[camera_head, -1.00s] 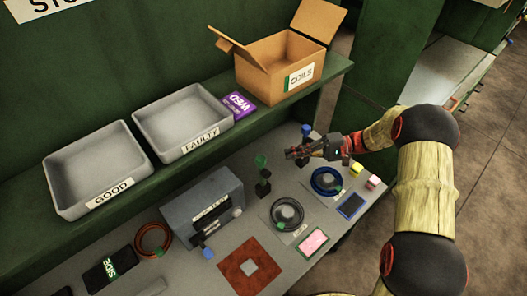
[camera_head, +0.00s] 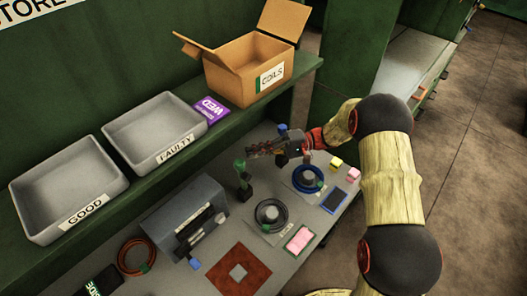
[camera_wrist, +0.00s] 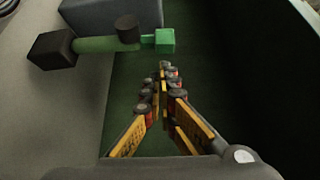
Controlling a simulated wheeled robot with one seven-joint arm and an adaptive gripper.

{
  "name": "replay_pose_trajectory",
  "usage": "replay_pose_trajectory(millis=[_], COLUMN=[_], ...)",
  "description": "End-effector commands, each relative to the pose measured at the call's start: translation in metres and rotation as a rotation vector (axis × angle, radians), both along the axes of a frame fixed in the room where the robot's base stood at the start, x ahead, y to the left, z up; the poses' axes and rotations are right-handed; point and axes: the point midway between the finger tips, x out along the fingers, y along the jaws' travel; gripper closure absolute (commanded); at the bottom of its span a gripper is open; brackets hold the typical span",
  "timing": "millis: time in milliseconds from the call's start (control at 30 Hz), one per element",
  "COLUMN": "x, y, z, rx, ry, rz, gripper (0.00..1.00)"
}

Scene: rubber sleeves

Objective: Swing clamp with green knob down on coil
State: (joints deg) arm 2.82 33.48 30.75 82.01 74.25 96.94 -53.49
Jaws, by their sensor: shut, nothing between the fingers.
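The clamp with the green knob (camera_head: 240,164) stands up from its dark base (camera_head: 245,189), behind and left of a black coil (camera_head: 270,214). The black coil lies flat around a grey hub on a square plate. My gripper (camera_head: 251,152) is shut and empty, close to the upper right of the green knob; I cannot tell whether they touch. In the wrist view, my gripper (camera_wrist: 165,68) has its fingertips together, just below the clamp's green end (camera_wrist: 165,40). The clamp's green bar and dark parts (camera_wrist: 50,49) extend left there. The coil is not visible in the wrist view.
A blue coil (camera_head: 308,179) and a blue-knobbed clamp (camera_head: 282,128) are right of the black coil. A grey tester box (camera_head: 190,222) stands left of the green-knobbed clamp. Trays and a coils box (camera_head: 232,80) sit on the shelf behind.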

Motion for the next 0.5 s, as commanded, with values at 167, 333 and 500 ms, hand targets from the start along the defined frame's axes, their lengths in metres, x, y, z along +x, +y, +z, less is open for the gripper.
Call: replay_pose_trajectory(millis=[167, 333, 500], x=[-0.007, -0.010, -0.010], y=[0.026, 0.038, 0.041], z=[-0.002, -0.002, -0.002], rx=[0.000, 0.000, 0.000], ry=[0.000, 0.000, 0.000], rz=[0.002, 0.001, 0.000], gripper=[1.00, 1.00, 1.00])
